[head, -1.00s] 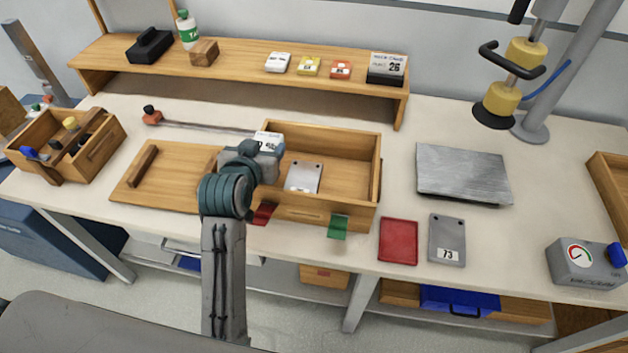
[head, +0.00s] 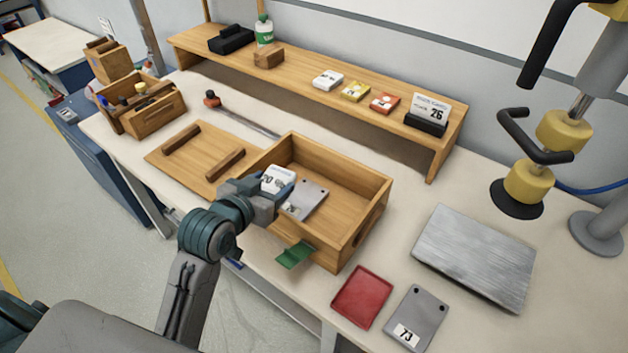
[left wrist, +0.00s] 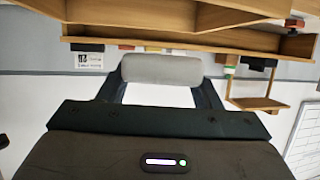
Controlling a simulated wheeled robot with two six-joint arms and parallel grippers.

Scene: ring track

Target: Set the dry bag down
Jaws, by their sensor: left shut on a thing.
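The dry bag is a small white packet with dark print (head: 275,178), held between the fingers of my left gripper (head: 271,192). My left gripper is shut on it, over the near left end of the open wooden box (head: 345,225). Whether the bag touches the box cannot be told. In the left wrist view, a pale grey-white body of the bag (left wrist: 160,70) fills the gap between the two dark fingers. My right gripper is not in view.
A grey plate (head: 312,199) lies in the box beside the bag. A wooden lid (head: 195,155) lies left. A green tab (head: 295,255) sticks out in front. A red tray (head: 362,297), a grey tag 73 (head: 414,318) and a metal slab (head: 475,255) lie right.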

